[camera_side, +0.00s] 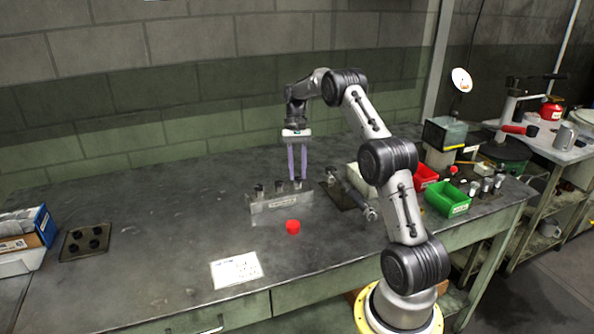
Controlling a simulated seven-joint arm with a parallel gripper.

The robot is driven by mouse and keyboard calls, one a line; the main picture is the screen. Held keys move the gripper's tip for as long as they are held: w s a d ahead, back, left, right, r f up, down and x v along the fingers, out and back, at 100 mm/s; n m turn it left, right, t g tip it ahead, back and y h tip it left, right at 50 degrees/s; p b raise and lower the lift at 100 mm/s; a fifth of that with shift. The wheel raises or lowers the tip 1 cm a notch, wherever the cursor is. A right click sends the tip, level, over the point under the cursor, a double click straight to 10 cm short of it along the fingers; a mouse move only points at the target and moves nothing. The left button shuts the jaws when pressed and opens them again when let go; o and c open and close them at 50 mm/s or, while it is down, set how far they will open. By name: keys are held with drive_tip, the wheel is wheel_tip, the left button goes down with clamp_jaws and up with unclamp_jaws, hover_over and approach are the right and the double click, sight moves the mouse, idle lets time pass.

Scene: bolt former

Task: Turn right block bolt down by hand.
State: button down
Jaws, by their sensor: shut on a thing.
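A grey metal block (283,206) stands on the bench near the middle, with dark bolts upright along its top. The left bolt (259,190) and the middle bolt (278,187) stand clear of the fingers. My gripper (297,178) points straight down with long purple fingers, at the right end of the block. The fingertips are shut on the right block bolt (298,184), which is partly hidden between them. How deep this bolt sits is too small to tell.
A red round part (293,227) lies in front of the block, and a white sheet (236,270) lies nearer the front edge. A grey tool (352,193) on a dark plate is close on the right. Green (446,199) and red bins stand further right.

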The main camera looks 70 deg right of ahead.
drive_tip(key=shift+r+m, duration=0.2)
drive_tip(key=shift+m, duration=0.2)
drive_tip(key=c, duration=0.9)
unclamp_jaws()
drive_tip(key=shift+o, duration=1.3)
drive_tip(key=shift+f, duration=0.1)
drive_tip(key=v, duration=1.2)
drive_tip(key=shift+s, duration=0.15)
